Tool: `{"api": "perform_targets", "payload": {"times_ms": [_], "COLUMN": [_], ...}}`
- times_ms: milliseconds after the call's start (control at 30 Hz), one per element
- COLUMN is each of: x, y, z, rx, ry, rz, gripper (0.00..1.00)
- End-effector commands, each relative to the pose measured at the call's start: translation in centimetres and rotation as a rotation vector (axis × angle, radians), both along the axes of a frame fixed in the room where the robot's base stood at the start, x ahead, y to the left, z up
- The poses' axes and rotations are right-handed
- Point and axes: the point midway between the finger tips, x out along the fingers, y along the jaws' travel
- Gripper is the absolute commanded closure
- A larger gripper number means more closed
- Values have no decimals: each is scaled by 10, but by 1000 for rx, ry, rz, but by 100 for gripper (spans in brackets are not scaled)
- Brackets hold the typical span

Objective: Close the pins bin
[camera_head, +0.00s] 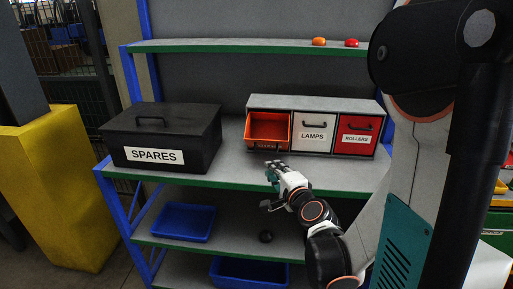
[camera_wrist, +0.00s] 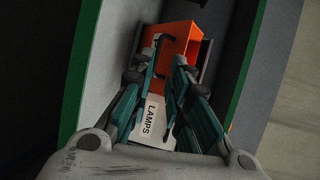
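The orange bin (camera_head: 267,127) is the left one of three in a grey cabinet on the shelf. It stands pulled out, with its inside showing. Its label is too dark and small to read, so I cannot confirm that it says pins. In the wrist view the orange bin (camera_wrist: 178,40) lies beyond my fingertips. A black handle shows at its front. My gripper (camera_wrist: 160,68) is open and empty, its two fingers apart. In the head view my gripper (camera_head: 273,174) is in front of and below the orange bin, near the shelf's front edge.
The white LAMPS bin (camera_head: 313,134) and red ROLLERS bin (camera_head: 357,136) are shut beside it. A black SPARES box (camera_head: 163,137) stands left on the shelf (camera_head: 232,165). Orange and red items (camera_head: 319,41) lie on the upper shelf. Blue trays (camera_head: 184,221) sit below.

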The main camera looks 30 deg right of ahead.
Motion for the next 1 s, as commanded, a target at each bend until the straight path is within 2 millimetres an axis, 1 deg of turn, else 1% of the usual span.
{"api": "perform_targets", "payload": {"times_ms": [33,133,267,367,600,800,1000], "x": [-5,-9,0,14,60,95,117], "y": [-6,-11,-13,-16,-25,-32,-36], "z": [-2,-3,-5,-7,-16,-20,-23], "rx": [20,42,47,45,44,44,43], "ry": [-12,-27,-29,-28,-27,-27,-27], "rz": [-22,-45,-48,-46,-45,-45,-46], "gripper": [84,84,84,84,84,84,84]}}
